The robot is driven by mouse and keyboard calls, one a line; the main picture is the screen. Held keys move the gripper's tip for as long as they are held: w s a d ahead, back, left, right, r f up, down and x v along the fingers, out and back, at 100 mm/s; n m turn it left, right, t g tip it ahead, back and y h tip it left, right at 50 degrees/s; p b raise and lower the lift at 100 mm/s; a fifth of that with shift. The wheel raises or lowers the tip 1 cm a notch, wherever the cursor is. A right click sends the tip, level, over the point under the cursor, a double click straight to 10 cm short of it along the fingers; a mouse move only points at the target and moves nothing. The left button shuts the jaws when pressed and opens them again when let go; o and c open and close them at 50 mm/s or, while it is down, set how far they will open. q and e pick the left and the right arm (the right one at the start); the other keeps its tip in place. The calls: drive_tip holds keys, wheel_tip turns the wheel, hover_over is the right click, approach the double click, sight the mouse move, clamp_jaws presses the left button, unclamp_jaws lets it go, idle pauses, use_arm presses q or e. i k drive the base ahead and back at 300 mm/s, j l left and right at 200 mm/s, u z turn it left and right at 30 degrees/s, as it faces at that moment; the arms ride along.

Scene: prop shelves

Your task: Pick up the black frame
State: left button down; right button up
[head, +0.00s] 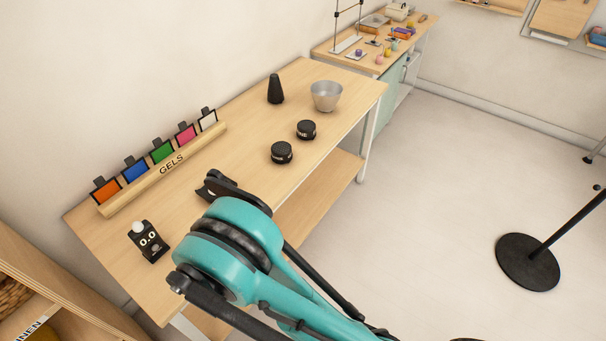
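Several black-rimmed frames stand in a row in a wooden rack (191,158) marked GELS, at the back left of the table. Their sheets are orange (106,190), blue (135,170), green (162,152), pink (187,134) and white (207,120). I cannot tell which one is the black frame. My teal arm comes in from the bottom right and covers the table's front. Dark parts (232,192) show past its joint, partly hidden; I cannot make out open or shut fingers. My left gripper is not in view.
A black stand base (527,262) is on the floor at right.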

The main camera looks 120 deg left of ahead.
sight(207, 195)
drive_tip(key=u, duration=4.6)
